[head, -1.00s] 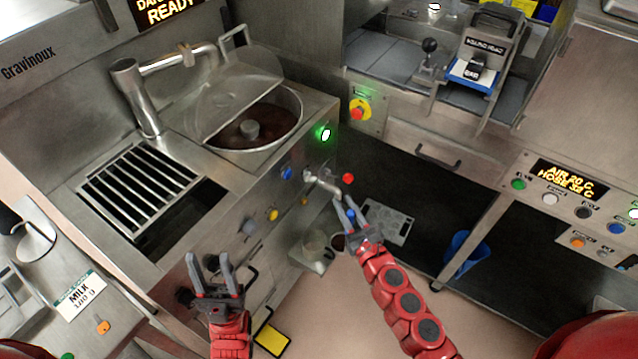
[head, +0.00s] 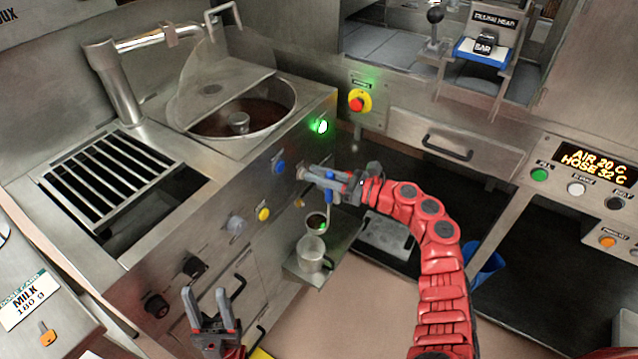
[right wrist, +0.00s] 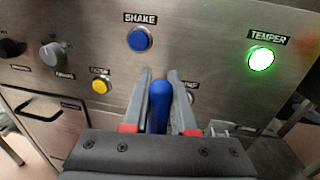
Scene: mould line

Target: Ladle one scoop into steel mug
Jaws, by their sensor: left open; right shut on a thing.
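The steel mug (head: 311,258) stands upright on a small metal shelf (head: 345,232) at the front of the machine. My right gripper (head: 318,180) is shut on the blue handle of the ladle; the handle also shows between the fingers in the right wrist view (right wrist: 158,105). The ladle's cup (head: 316,224) hangs below the gripper, just beyond the mug in the picture, with something dark inside. I cannot tell whether it touches the mug. The inside of the mug is hard to make out. My left gripper (head: 208,308) is open and empty, low at the left.
A round tank (head: 290,110) of dark brown liquid with a tilted clear lid (head: 215,90) is in the machine top. Beside it is a slatted grate (head: 110,180). Knobs and buttons, including a lit green one (head: 319,126), line the front. A blue bin (head: 487,265) stands below right.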

